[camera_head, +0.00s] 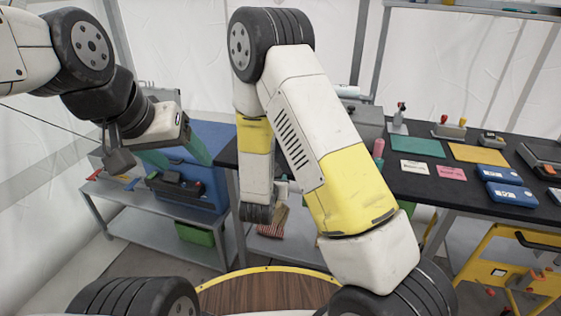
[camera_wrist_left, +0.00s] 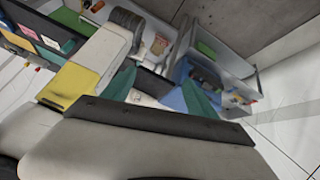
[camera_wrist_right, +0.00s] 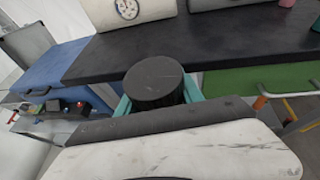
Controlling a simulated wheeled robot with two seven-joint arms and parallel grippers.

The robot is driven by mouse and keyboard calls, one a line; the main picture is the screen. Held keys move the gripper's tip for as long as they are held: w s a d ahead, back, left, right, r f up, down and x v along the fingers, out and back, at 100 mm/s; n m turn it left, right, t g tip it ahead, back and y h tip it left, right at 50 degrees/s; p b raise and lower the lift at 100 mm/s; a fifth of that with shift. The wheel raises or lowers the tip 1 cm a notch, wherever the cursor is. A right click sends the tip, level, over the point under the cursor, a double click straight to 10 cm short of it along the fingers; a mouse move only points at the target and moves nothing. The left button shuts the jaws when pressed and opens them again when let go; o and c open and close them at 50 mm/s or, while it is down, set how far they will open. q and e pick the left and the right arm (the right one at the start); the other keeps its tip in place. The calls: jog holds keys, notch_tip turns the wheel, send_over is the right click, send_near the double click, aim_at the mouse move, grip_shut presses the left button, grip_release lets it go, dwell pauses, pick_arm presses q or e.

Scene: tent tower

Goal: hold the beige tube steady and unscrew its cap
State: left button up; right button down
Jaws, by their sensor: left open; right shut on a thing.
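My right gripper (camera_wrist_right: 158,97) has its teal fingers shut on a dark round-topped cylinder (camera_wrist_right: 154,80) in the right wrist view. It looks like a black cap or tube end. My right gripper is hidden in the head view. My left gripper (camera_head: 176,158) is open and empty at the left of the head view. Its spread teal fingers also show in the left wrist view (camera_wrist_left: 160,88), apart from the held cylinder.
A black-topped table (camera_head: 460,190) at the right holds mats, cards and blue boxes. A grey shelf bench (camera_head: 150,217) with a blue case (camera_head: 205,138) stands at the left. A round wooden top with a yellow rim (camera_head: 270,292) is at the front.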

pick_arm(q)
jog(key=w+d+f+m+g, duration=0.2)
jog(key=w+d+f+m, duration=0.2)
jog(key=m, duration=0.7)
jog(key=w+d+f+m+g+y, duration=0.1)
jog(key=w+d+f+m, duration=0.3)
jog(key=w+d+m, duration=0.4)
jog(key=w+d+f+m+g+y, duration=0.1)
jog(key=w+d+f+m+g, duration=0.2)
jog(key=w+m, duration=0.8)
jog(key=shift+w+d+f+m, duration=0.15)
jog(key=shift+d+m, duration=0.3)
jog(key=shift+m, duration=0.35)
jog(key=shift+w+d+f+m, duration=0.1)
jog(key=shift+d+f+m, duration=0.1)
jog(key=shift+d+m, duration=0.45)
jog(key=shift+w+d+f+m, duration=0.15)
jog(key=shift+d+m, duration=0.15)
jog(key=shift+m, duration=0.65)
jog(key=shift+s+f, duration=0.15)
jog(key=shift+f, duration=3.75)
